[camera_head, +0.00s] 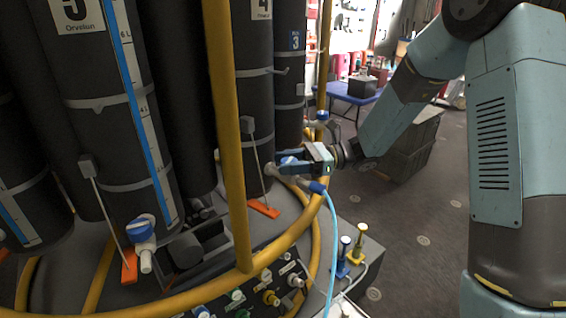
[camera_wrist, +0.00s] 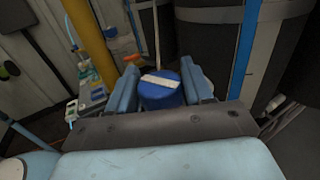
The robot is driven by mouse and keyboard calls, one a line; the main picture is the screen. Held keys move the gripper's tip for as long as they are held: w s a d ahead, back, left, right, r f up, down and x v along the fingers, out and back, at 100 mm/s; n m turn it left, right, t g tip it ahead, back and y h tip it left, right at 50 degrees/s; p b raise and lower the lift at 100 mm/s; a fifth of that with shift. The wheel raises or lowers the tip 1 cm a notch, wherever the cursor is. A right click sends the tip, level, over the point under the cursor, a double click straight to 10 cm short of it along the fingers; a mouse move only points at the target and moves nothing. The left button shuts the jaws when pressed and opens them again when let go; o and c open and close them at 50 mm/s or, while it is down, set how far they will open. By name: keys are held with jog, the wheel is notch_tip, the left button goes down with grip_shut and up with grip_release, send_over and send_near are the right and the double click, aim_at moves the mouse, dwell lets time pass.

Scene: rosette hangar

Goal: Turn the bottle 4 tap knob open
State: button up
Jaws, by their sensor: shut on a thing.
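Bottle 4 (camera_head: 257,110) is a tall dark cylinder behind the yellow post, its number label cut off at the top. Its blue tap knob (camera_wrist: 160,94) sits between my two light-blue fingers in the wrist view. A white bar crosses the knob's face nearly level in that view, slightly tilted. My gripper (camera_wrist: 162,86) is shut on the knob, one finger on each side. In the head view my gripper (camera_head: 291,164) reaches in from the right at the low front of bottle 4, and the knob is mostly hidden by the fingers.
A yellow post (camera_head: 228,130) and curved yellow rail stand close left of my gripper. Bottle 5 (camera_head: 95,60) has its own blue tap knob (camera_head: 140,228). A light-blue hose (camera_head: 331,240) hangs just below my gripper. Open floor (camera_head: 410,230) lies to the right.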

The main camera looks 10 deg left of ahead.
jog(key=n+g+h, duration=0.3)
jog(key=g, duration=0.1)
jog(key=n+g+h, duration=0.3)
jog(key=shift+w+d+g, duration=0.1)
jog(key=shift+w+g, duration=0.05)
jog(key=shift+g, duration=0.25)
jog(key=n+g+h, duration=0.1)
jog(key=n+h, duration=0.2)
jog(key=h, duration=0.1)
jog(key=n+g+h, duration=0.2)
jog(key=n+h, duration=0.1)
jog(key=h, duration=0.2)
jog(key=shift+n, duration=0.3)
jog(key=shift+h, duration=0.3)
jog(key=o, duration=1)
jog(key=shift+c, duration=0.2)
